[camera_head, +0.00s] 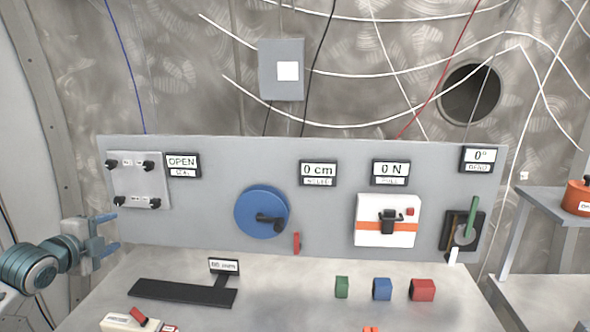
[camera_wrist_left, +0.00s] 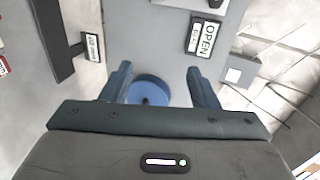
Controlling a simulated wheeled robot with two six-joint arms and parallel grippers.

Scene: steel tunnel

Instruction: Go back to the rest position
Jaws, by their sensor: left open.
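My left gripper (camera_head: 104,234) is at the left edge of the panel in the head view, below the plate with several black knobs (camera_head: 138,180). It is open, with nothing between its fingers, and seems apart from the panel. In the left wrist view its two fingers (camera_wrist_left: 162,88) stand apart, with the blue disc (camera_wrist_left: 150,88) showing farther off between them. The blue disc with a black handle (camera_head: 262,211) is on the grey panel (camera_head: 330,232). My right gripper is not in view.
A white box with an orange stripe (camera_head: 386,222) and a green lever (camera_head: 471,216) are on the panel. On the bench are a black track (camera_head: 183,293), a green block (camera_head: 342,287), a blue block (camera_head: 382,289) and a red block (camera_head: 422,290). A side table (camera_head: 540,197) stands at right.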

